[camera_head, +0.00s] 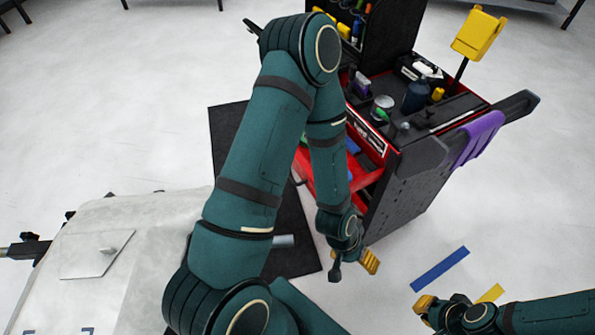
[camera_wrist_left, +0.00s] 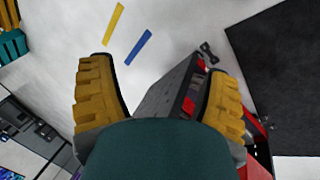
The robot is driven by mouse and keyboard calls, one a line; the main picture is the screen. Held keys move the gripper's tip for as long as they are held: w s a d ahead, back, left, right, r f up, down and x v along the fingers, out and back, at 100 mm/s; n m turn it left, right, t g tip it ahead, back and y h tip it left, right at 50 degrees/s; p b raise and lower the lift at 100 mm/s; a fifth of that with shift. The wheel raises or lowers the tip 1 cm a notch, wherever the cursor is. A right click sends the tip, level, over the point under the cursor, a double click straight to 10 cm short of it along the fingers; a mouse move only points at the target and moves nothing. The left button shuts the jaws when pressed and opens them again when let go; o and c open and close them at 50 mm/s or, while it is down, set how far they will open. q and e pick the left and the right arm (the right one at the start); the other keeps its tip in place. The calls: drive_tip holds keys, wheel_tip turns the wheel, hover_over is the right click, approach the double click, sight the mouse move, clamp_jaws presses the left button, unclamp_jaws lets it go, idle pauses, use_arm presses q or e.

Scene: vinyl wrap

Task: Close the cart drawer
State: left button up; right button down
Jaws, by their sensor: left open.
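The black and red tool cart (camera_head: 410,185) stands right of centre in the head view. Its red drawer (camera_head: 308,172) sticks out from the cart's left-hand face, partly hidden behind my left arm. My left gripper (camera_head: 355,267) is low beside the cart's near lower corner, apart from the drawer front. In the left wrist view its two yellow fingers (camera_wrist_left: 160,85) are spread and empty, with the cart's dark side panel (camera_wrist_left: 165,88) seen beyond them. My right gripper (camera_head: 427,305) is at the bottom right, away from the cart; its finger gap is unclear.
Bottles and tools crowd the cart top (camera_head: 455,105). A purple wrap (camera_head: 478,140) hangs on the cart's handle. A dark mat (camera_head: 230,135) lies left of the cart. A light-covered surface (camera_head: 160,215) is at lower left. Floor with blue tape (camera_head: 440,270) is open at right.

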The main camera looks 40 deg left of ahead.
use_arm(q)
drive_tip(key=a+n, duration=0.1)
drive_tip(key=a+n+p, duration=0.1)
drive_tip(key=a, duration=0.2)
drive_tip(key=shift+s+r+n+g+y+p, duration=0.25)
drive_tip(key=shift+r+n+g+y+p, duration=0.05)
drive_tip(key=shift+r+n+p, duration=0.1)
drive_tip(key=c, duration=1)
drive_tip(key=a, duration=0.1)
drive_tip(key=a+n, duration=0.1)
drive_tip(key=s+a+n+p, duration=0.1)
drive_tip(key=shift+a+r+g, duration=0.15)
drive_tip(key=shift+r+g, duration=0.1)
drive_tip(key=shift+g, duration=0.05)
clamp_jaws()
drive_tip(key=s+a+r+n+t+p, duration=0.1)
drive_tip(key=a+r+n+t+p, duration=0.3)
drive_tip(key=a+n, duration=0.95)
drive_tip(key=s+a+r+n+t+p, duration=0.1)
drive_tip(key=a+r+n+t, duration=0.35)
drive_tip(key=a+n, duration=0.9)
drive_tip(key=w+d+f+m+g+b, duration=0.1)
drive_tip(key=w+d+f+b, duration=0.1)
drive_tip(key=w+f, duration=0.5)
drive_tip(key=shift+w+m+g+y+b, duration=0.35)
drive_tip(key=shift+w+b, duration=0.25)
drive_tip(key=shift+w, duration=0.7)
